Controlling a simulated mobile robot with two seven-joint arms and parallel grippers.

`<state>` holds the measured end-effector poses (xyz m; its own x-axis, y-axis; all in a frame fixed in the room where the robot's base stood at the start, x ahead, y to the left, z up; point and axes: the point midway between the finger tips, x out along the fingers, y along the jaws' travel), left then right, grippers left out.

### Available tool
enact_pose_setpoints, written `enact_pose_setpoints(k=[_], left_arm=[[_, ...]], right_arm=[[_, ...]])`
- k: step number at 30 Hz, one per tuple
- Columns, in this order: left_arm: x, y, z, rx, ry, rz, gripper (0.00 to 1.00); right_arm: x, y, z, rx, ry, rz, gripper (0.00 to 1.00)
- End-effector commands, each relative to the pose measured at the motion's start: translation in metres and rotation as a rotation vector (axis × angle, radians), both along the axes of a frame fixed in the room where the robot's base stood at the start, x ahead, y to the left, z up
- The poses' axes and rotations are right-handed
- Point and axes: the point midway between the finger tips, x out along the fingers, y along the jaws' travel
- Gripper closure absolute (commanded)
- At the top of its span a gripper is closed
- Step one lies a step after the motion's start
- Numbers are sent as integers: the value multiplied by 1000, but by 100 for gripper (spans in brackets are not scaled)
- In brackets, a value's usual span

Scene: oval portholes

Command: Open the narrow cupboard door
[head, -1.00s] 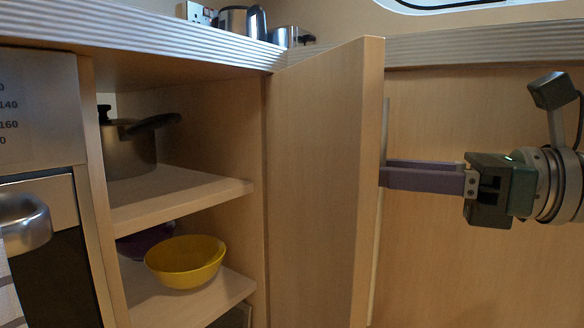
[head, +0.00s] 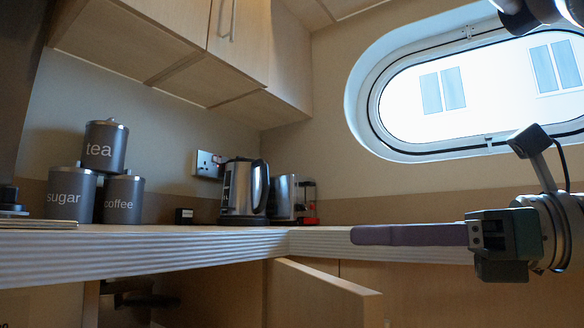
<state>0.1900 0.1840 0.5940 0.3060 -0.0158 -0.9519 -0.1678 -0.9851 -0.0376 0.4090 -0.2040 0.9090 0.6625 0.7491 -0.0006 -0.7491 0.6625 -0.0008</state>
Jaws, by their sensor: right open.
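The narrow cupboard door (head: 320,296) stands swung open below the worktop. Only its upper part shows, at the bottom of the head view, and its handle is not visible. The cupboard's inside (head: 205,290) shows left of the door, with a dark pan (head: 130,299) on a shelf. My right gripper (head: 358,235) is open and empty, its purple fingers pointing left. It is above the door's top edge in the picture, in front of the worktop edge, and apart from the door. My left gripper is not in view.
The worktop (head: 200,238) carries grey canisters (head: 105,147), a kettle (head: 244,188) and a metal toaster-like appliance (head: 290,197). Wall cupboards (head: 190,45) hang above. An oval porthole (head: 470,95) is at the upper right.

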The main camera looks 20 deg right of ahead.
Motion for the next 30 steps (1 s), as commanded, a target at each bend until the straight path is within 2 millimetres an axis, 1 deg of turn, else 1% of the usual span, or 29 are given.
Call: enact_pose_setpoints(k=[1, 3, 7, 11, 18, 19, 26, 28, 30], left_arm=[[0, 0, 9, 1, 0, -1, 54], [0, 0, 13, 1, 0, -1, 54], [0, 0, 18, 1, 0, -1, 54], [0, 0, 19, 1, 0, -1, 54], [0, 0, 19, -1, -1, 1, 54], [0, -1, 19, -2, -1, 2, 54], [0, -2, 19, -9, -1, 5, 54], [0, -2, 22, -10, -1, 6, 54], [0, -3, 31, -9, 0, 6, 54]], right_arm=[[0, 0, 16, -3, -2, 0, 55], [0, 0, 28, -3, -2, 0, 55], [0, 0, 42, -1, -1, 1, 55], [0, 0, 48, 0, 1, 0, 55], [0, 0, 48, 0, 1, 0, 55], [0, 0, 48, 1, 1, 0, 57], [0, 0, 47, 1, 1, 0, 82], [0, 1, 46, 17, 15, 1, 90], [-1, 6, 40, 72, 62, 3, 98]])
